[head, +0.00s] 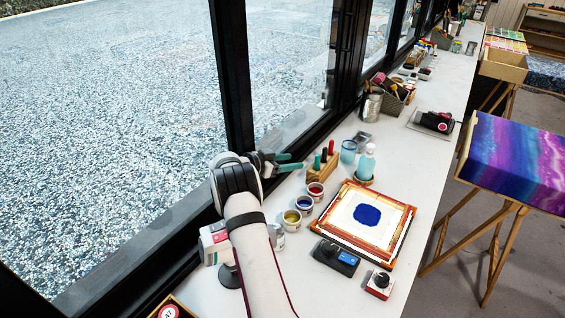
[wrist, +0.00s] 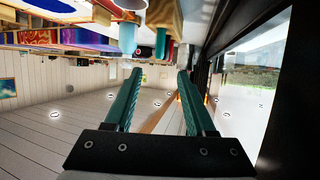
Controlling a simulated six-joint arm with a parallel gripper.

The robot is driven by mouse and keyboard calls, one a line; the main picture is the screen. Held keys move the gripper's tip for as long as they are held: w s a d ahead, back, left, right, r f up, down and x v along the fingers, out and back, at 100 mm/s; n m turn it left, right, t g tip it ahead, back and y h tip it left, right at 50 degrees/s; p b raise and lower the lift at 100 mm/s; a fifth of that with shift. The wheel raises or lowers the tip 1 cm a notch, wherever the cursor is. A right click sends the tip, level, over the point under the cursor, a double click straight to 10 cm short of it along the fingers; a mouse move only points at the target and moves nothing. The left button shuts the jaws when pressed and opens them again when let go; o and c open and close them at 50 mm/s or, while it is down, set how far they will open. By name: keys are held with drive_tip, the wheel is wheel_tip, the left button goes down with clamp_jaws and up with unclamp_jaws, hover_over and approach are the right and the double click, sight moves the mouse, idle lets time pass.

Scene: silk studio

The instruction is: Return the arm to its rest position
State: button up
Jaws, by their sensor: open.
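My gripper (head: 291,162) is at the left of the bench in the head view, beside the black window frame. Its two green fingers point right, toward the wooden block of tools. In the wrist view my gripper (wrist: 158,82) shows both green fingers apart, with nothing between them. The wrist picture is upside down, with the bench along its top. My white arm reaches up from the bottom of the head view and hides part of the bench and some things behind it.
A wooden block (head: 322,170) with several coloured handles stands just right of the fingers. Small paint pots (head: 304,204), a bottle (head: 366,163) and a framed white panel with a blue patch (head: 392,222) are near. The window frame (head: 234,90) is close on the left.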

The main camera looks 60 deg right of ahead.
drive_tip(key=shift+v, duration=1.7)
drive_tip(key=s+a+r+n+y, duration=0.2)
drive_tip(key=a+r, duration=0.1)
drive_tip(key=a, duration=0.5)
drive_tip(key=s+a+r+n+t+y, duration=0.1)
drive_tip(key=a+r+n+y, duration=0.15)
drive_tip(key=a, duration=0.45)
drive_tip(key=s+a+r+n+y, duration=0.1)
drive_tip(key=s+a+r, duration=0.15)
drive_tip(key=a, duration=0.55)
drive_tip(key=s+a+n+t+y, duration=0.1)
drive_tip(key=s+a+n+y, duration=0.2)
drive_tip(key=s+a, duration=0.3)
drive_tip(key=s+a+n+t+y, duration=0.1)
drive_tip(key=s+a+n+y, duration=0.2)
drive_tip(key=a, duration=1)
drive_tip(key=s+a+n+y, duration=0.3)
drive_tip(key=s+a+n, duration=0.1)
drive_tip(key=s+a, duration=0.5)
drive_tip(key=shift+a+t, duration=0.2)
drive_tip(key=shift+t, duration=0.2)
drive_tip(key=shift+s+f, duration=0.1)
drive_tip(key=shift+f, duration=0.05)
